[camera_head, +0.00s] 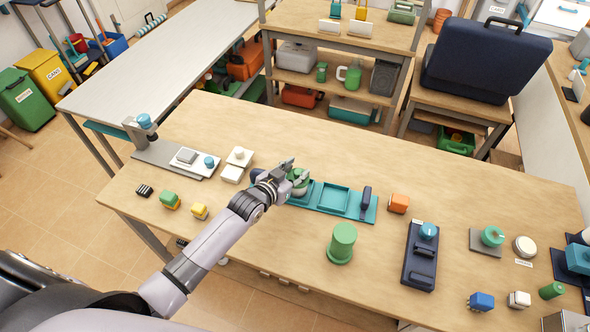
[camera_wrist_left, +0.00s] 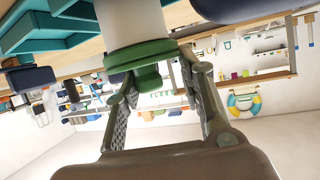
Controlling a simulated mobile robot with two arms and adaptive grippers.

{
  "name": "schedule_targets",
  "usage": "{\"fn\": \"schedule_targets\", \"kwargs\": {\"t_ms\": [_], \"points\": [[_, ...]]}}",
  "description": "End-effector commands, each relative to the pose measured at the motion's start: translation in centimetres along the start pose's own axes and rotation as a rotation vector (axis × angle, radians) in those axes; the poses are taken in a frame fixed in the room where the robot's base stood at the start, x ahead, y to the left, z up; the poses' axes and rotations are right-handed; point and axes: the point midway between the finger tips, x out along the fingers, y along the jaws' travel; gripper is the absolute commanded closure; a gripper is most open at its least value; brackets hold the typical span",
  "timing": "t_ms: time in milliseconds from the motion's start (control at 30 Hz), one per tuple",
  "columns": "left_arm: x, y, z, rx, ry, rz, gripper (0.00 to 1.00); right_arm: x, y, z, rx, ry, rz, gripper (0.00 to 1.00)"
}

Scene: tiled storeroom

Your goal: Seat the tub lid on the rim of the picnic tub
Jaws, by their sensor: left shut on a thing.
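A green tub lid (camera_wrist_left: 140,55) shows in the wrist view, which sees the scene upside down. My left gripper (camera_wrist_left: 157,72) is shut on the lid's green knob (camera_wrist_left: 150,79). The white picnic tub (camera_wrist_left: 132,20) is directly beyond the lid, in line with it. They look touching or nearly so; I cannot tell whether the lid is flush all round. In the head view my left gripper (camera_head: 290,170) is over the left part of the teal tray (camera_head: 335,200), and largely hides the tub and lid. My right gripper is out of view.
A green cylinder (camera_head: 342,242) stands in front of the tray. An orange block (camera_head: 399,203) is right of it, near a dark stand with a blue knob (camera_head: 420,258). Small blocks (camera_head: 169,199) and a grey board (camera_head: 178,158) lie left. The table's back middle is clear.

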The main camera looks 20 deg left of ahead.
Motion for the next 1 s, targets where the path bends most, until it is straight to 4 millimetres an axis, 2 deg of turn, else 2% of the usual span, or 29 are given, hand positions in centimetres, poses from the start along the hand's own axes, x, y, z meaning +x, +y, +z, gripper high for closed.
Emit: {"fn": "schedule_targets", "kwargs": {"t_ms": [433,467,500,800,1000], "points": [[0.48,0.06,1.11,0.0,0.001,0.0,0.81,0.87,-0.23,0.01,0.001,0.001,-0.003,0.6],[0.47,0.06,1.08,0.0,0.001,0.0,0.64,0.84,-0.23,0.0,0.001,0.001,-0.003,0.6],[0.44,0.06,1.02,0.0,0.001,0.0,0.61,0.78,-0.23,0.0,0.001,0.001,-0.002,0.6],[0.43,0.05,1.02,0.0,0.0,0.0,0.41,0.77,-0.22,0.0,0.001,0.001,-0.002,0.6],[0.43,0.05,1.02,0.0,0.0,0.0,0.41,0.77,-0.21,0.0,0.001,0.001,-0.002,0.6]]}}
